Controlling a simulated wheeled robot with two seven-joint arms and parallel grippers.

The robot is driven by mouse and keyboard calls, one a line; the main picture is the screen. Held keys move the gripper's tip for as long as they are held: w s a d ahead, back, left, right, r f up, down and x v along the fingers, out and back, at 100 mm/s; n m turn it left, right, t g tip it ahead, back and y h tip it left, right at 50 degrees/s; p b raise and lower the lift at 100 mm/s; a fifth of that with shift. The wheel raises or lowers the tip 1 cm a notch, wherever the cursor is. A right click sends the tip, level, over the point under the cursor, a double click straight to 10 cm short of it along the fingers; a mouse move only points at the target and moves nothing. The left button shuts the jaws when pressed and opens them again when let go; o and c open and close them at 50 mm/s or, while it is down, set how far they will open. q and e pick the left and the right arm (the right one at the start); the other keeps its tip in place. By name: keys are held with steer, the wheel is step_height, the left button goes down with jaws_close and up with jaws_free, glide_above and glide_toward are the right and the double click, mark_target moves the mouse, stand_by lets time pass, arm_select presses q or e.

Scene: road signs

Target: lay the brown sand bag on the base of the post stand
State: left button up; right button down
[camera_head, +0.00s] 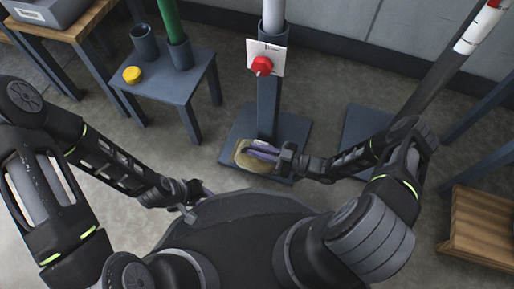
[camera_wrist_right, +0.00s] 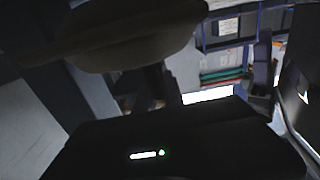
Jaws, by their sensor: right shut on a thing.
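The brown sand bag (camera_head: 251,162) is at the front part of the post stand's flat blue-grey base (camera_head: 295,128), in front of the upright post (camera_head: 268,105). My right gripper (camera_head: 264,153) is shut on the bag, reaching in from the right. Whether the bag rests on the base or hangs just above it, I cannot tell. In the right wrist view the bag (camera_wrist_right: 130,38) shows large and dark at the top. My left gripper (camera_head: 197,193) is low in front of my body, away from the stand; its fingers are too small to read.
A red knob (camera_head: 262,66) with a white card sits on the post. A small blue-grey table (camera_head: 165,80) at the left holds a yellow round piece (camera_head: 132,75) and cup-like holders. Another flat base (camera_head: 365,130) lies right of the stand. A wooden crate (camera_head: 480,225) is at the lower right.

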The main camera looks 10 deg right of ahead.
steer(key=shift+f+b, duration=0.4)
steer(key=shift+f, duration=0.4)
steer(key=shift+f, duration=0.55)
steer(key=c, duration=1.4)
jaws_free()
steer(key=shift+o, duration=0.2)
steer(key=shift+f, duration=0.25)
steer(key=p+v, duration=0.1)
steer(key=v, duration=0.6)
steer(key=shift+s+d+r+p, duration=0.15)
steer(key=shift+s+d+p, duration=0.1)
steer(key=shift+d+p, duration=0.1)
